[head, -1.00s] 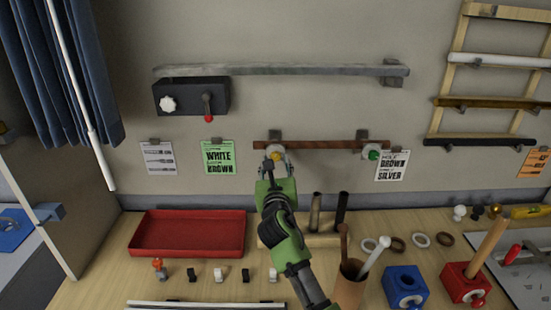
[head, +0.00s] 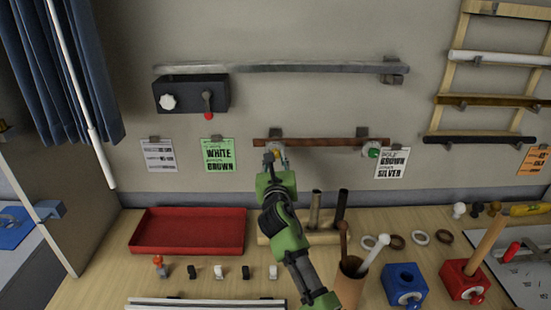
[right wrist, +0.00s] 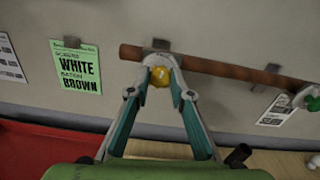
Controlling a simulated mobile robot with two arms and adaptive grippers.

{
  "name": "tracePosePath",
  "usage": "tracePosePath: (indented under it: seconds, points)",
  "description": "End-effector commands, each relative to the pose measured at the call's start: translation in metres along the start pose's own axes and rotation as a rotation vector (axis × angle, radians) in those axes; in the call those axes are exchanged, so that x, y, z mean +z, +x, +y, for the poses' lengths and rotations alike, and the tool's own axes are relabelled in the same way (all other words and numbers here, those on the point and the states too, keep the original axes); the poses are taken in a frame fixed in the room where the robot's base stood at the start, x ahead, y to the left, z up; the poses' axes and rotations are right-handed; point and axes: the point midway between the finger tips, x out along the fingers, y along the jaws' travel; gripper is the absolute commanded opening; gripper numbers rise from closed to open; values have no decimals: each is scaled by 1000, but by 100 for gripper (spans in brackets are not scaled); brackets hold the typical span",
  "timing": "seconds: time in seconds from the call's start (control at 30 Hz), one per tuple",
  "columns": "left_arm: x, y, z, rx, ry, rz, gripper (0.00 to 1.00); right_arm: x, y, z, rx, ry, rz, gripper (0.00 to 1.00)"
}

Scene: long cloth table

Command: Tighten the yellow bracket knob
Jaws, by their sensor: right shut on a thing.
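The yellow bracket knob (right wrist: 161,76) sits on the left bracket of the brown rod on the wall. It also shows in the head view (head: 269,157), partly hidden by the gripper. My right gripper (right wrist: 160,66) is shut on the knob, with a fingertip on either side of it. In the head view the right gripper (head: 276,158) reaches up to the left end of the brown rod (head: 318,142). The rod lies across two brackets. The right bracket carries a green knob (head: 373,151). My left gripper is not in view.
A green note (head: 217,155) and a white note (head: 392,163) hang beside the rod. A grey rail (head: 280,70) and a dark box (head: 190,96) are higher up. Below stand a red tray (head: 188,250), a brown cup (head: 350,282) and a blue block (head: 404,285).

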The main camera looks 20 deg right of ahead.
Motion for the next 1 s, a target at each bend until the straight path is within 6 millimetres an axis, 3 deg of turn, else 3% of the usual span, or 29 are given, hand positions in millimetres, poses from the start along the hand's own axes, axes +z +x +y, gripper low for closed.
tracePosePath:
  seconds: [0.37,1.0]
  points:
    - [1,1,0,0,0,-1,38,-1,0,-1,0,189,1,0]
    - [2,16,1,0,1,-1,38,-3,0,-2,0,792,0,0]
